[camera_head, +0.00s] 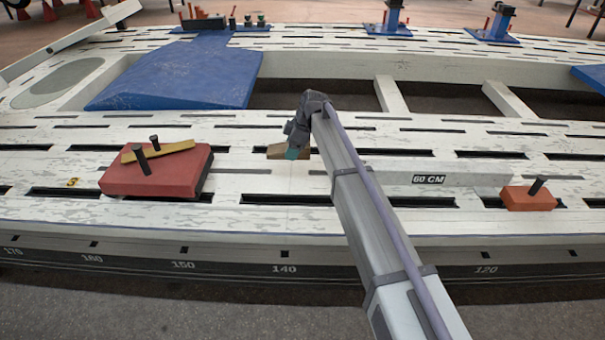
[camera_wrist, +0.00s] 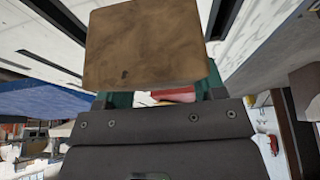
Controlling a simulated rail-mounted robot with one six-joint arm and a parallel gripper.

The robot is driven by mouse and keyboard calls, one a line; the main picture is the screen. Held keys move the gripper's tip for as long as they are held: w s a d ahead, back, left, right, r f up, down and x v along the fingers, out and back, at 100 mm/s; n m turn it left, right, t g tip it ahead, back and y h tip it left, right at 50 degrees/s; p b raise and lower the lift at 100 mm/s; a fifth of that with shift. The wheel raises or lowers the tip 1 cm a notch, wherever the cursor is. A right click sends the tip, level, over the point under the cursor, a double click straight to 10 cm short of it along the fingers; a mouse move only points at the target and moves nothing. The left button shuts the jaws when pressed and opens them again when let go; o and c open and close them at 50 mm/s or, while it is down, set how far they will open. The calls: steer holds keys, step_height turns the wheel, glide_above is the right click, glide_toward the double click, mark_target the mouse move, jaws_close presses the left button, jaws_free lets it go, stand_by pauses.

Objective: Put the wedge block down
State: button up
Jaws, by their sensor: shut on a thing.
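The wedge block is a brown, worn block (camera_wrist: 145,45) that fills the upper middle of the wrist view. It also shows in the head view as a small brown piece (camera_head: 275,152) at my gripper's tip. My gripper (camera_head: 292,152) has green-teal fingers and is shut on the block, above the white slotted frame bench (camera_head: 250,215). I cannot tell whether the block touches the bench. Most of the fingers are hidden behind the block in the wrist view.
A red block (camera_head: 150,180) with a yellow bar and dark pins lies to the left. A long grey bar marked 60 CM (camera_head: 470,180) and an orange block (camera_head: 527,199) lie to the right. A blue ramp (camera_head: 175,82) lies behind. Long slots cut the bench top.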

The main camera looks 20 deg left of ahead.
mark_target(290, 178)
step_height(290, 178, down, 11)
steer(key=b, duration=1)
steer(key=shift+r+b, duration=0.2)
steer(key=shift+b, duration=0.1)
steer(key=shift+r+p, duration=0.3)
steer(key=shift+f, duration=0.2)
steer(key=o, duration=1)
steer(key=p+v, duration=1.1)
steer(key=v, duration=0.1)
steer(key=shift+d+r, duration=0.1)
steer(key=shift+r, duration=0.25)
steer(key=shift+f, duration=0.15)
steer(key=s+d+m+h, duration=0.1)
steer(key=s+d+m, duration=0.6)
steer(key=s+d, duration=0.3)
steer(key=s+d+f+m+h, duration=0.1)
steer(key=s+d+m, duration=0.6)
steer(key=d, duration=1)
steer(key=s+d+m+t+h, duration=0.1)
steer(key=s+d+m+h, duration=0.1)
steer(key=s+d+m, duration=0.5)
steer(key=shift+s+d+f, duration=0.1)
steer(key=shift+s+d, duration=0.95)
steer(key=shift+d, duration=0.25)
steer(key=shift+s+d, duration=1.05)
steer(key=shift+d, duration=0.2)
steer(key=shift+s+d+f, duration=0.1)
steer(key=shift+s+d, duration=0.9)
steer(key=shift+d, duration=0.3)
